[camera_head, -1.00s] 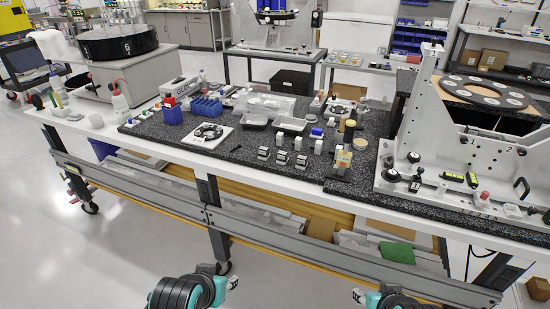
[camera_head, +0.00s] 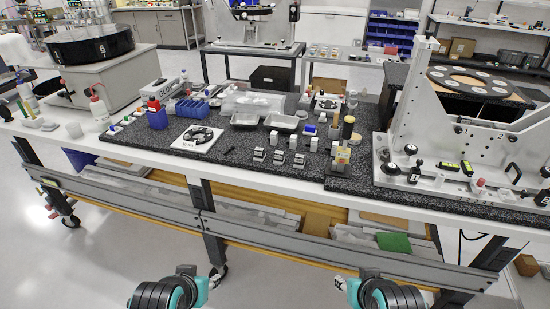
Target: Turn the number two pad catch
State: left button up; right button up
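The white mirror fixture (camera_head: 440,115) stands at the right end of the bench. It carries a dark ring with several pale round pads (camera_head: 480,82). On its base are a black labelled catch or knob (camera_head: 416,171), another round black knob (camera_head: 390,168) and one more behind them (camera_head: 411,149). My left gripper (camera_head: 216,277) and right gripper (camera_head: 340,283) are low in front of the bench, well away from the fixture. Both are too small to tell whether open or shut.
The black speckled bench top (camera_head: 260,185) holds several small blocks, trays, a blue bin (camera_head: 157,117) and a small disc fixture (camera_head: 197,138). A grey rail (camera_head: 250,232) runs along the bench front. The floor before it is clear.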

aim_at(512, 139)
jog(key=z, duration=1.3)
